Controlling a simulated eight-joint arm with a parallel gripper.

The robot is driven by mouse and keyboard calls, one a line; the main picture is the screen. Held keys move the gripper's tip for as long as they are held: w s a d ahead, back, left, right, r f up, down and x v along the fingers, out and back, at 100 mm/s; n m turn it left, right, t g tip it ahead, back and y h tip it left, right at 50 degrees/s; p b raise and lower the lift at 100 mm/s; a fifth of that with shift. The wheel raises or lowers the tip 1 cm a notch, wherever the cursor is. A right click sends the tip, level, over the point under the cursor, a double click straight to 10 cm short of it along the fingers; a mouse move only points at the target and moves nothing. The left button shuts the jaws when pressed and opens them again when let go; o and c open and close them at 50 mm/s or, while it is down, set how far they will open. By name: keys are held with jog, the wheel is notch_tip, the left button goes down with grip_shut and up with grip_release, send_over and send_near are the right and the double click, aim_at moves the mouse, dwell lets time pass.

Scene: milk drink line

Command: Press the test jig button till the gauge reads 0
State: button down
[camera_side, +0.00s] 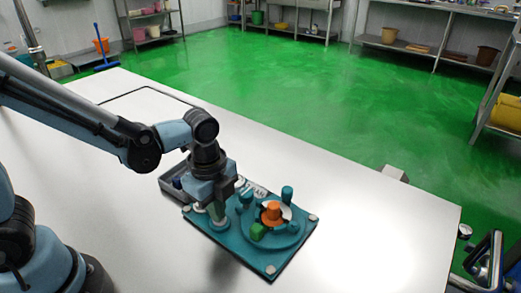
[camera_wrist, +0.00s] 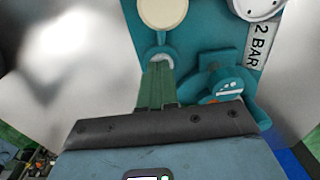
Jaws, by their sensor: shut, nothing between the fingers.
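The test jig is a teal board (camera_side: 231,246) with white corner discs on the table. My gripper (camera_side: 219,226) points down over its left part, with its green fingers together and nothing between them. In the wrist view the fingertips (camera_wrist: 160,62) are just by a small pale round piece in a teal mount (camera_wrist: 160,49); I cannot tell whether they touch it or whether it is the button. A cream disc (camera_wrist: 162,10) lies beyond. A white gauge dial (camera_wrist: 256,5) is cut off at the top, beside a "2 BAR" label (camera_wrist: 261,42); its reading is not visible.
A round teal fixture with an orange knob (camera_side: 271,212), a green block (camera_side: 258,232) and teal posts (camera_side: 287,194) stands right of my gripper. A grey tray (camera_side: 172,187) is behind the jig. The white table (camera_side: 370,235) is clear to the right.

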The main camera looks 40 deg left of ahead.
jog(key=shift+w+f, duration=0.1)
jog(key=shift+f, duration=0.8)
notch_tip(320, 180, up, 9)
dwell(0.5)
jog(key=shift+a+f, duration=0.1)
dwell(0.5)
jog(key=a+r+n+t, duration=0.1)
jog(key=a+n+t, duration=0.2)
jog(key=n, duration=0.6)
jog(key=s+a+r+n+t, duration=0.1)
jog(key=a+n+t, duration=0.3)
jog(key=n, duration=0.5)
jog(key=shift+a+r, duration=0.55)
jog(key=shift+a, duration=0.4)
